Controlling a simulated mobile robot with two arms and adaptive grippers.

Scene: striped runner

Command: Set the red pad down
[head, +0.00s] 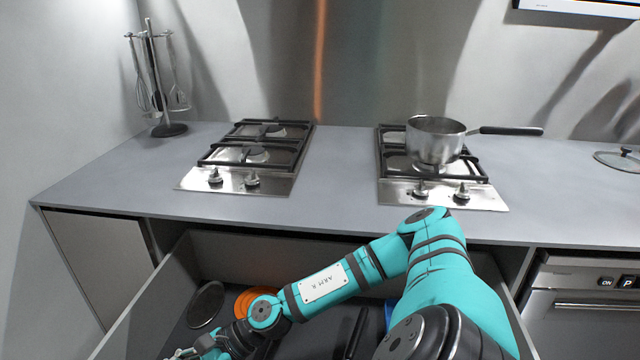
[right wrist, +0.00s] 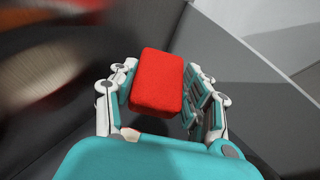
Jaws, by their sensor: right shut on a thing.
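The red pad (right wrist: 157,82) is a thick block with rounded edges, seen in the right wrist view. My right gripper (right wrist: 160,88) is shut on it, with fingers on both sides. In the head view my right arm reaches down into the left part of the open drawer (head: 130,315). Its gripper (head: 192,351) is only partly visible at the bottom edge, and the pad does not show there. Whether the pad touches the drawer floor cannot be told. My left gripper is out of view.
The drawer holds a dark round item (head: 206,304), an orange round item (head: 243,301) and a dark long item (head: 357,332). On the counter (head: 345,185) above stand two gas hobs, a steel saucepan (head: 434,142) and a utensil stand (head: 168,129).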

